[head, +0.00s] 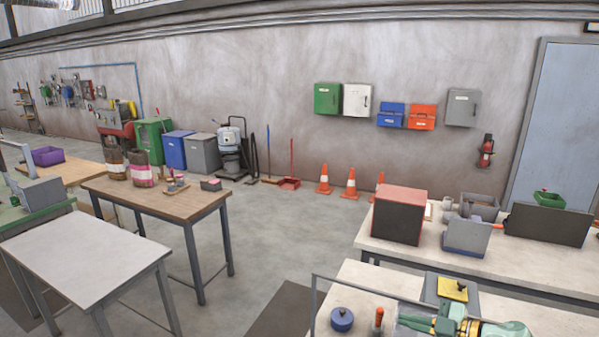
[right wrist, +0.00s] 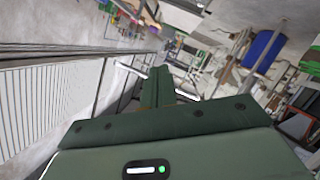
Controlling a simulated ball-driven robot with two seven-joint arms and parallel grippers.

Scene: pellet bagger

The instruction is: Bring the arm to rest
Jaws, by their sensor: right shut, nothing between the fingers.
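My right gripper (head: 432,322) is at the bottom edge of the head view, over the pale bench at the lower right. It is green, and its arm enters from the bottom right. In the right wrist view its fingers (right wrist: 157,80) are together with nothing between them, and they point out into the room, which appears tilted. Nothing hangs from the gripper. My left gripper is not in view.
Near the right gripper are a blue round-lidded thing (head: 342,319), an orange-handled tool (head: 378,318) and a yellow-topped box (head: 452,288). A thin grey frame (head: 350,284) rises beside them. A red-topped dark box (head: 399,216) stands behind. Open floor (head: 270,240) lies left of the benches.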

